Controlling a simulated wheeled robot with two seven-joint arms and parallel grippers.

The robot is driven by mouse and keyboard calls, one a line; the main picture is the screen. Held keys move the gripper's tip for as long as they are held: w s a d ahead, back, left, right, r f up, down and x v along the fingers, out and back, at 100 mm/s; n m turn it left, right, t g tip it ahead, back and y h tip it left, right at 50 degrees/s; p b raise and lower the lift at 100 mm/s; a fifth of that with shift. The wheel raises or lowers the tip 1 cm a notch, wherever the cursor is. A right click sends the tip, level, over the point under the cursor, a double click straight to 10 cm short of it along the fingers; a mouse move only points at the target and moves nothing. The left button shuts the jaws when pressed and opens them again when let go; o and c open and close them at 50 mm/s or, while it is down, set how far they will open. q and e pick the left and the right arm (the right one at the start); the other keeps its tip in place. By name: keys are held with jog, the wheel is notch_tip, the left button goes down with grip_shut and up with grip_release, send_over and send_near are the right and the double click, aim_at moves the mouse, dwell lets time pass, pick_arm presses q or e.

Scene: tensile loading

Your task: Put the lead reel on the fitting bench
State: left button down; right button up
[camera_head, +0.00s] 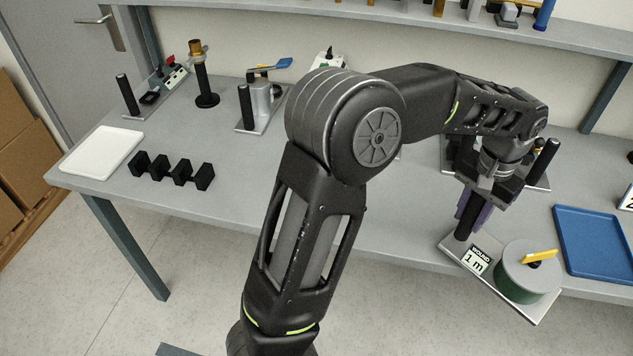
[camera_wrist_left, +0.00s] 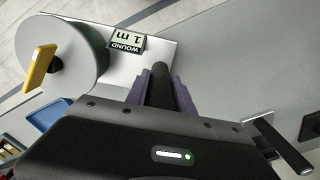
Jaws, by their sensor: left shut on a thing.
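The lead reel (camera_head: 517,285) is a drum with a grey top, green side and yellow crank. It is on a metal plate with a black post and a "WOUND 1 m" label. My left gripper (camera_head: 474,212) is shut on the black post, its purple fingers on either side. The reel also shows in the left wrist view (camera_wrist_left: 62,60), with the post (camera_wrist_left: 160,85) between the fingers (camera_wrist_left: 161,92). The plate overlaps the front edge of the grey bench (camera_head: 330,225) in the head view; whether it touches is unclear. My right gripper is not in view.
A blue tray (camera_head: 596,243) lies close right of the reel. Other posted plates stand behind my left wrist. Black blocks (camera_head: 172,170), a white tray (camera_head: 102,151) and several fixtures occupy the bench's left. Bare bench shows around my left arm.

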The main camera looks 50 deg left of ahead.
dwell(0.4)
pick_arm(q)
jog(key=s+a+r+n, duration=0.2)
jog(key=a+r+n, duration=0.1)
jog(key=a, duration=0.5)
jog(key=s+a+r+n+p, duration=0.1)
jog(key=a+r+n, duration=0.3)
jog(key=a, duration=0.5)
jog(key=shift+s+a+r, duration=0.15)
jog(key=shift+s+r, duration=0.25)
jog(key=shift+s, duration=0.1)
jog(key=shift+f, duration=0.1)
notch_tip(320, 180, down, 6)
jog(key=shift+p, duration=0.4)
jog(key=shift+f, duration=0.15)
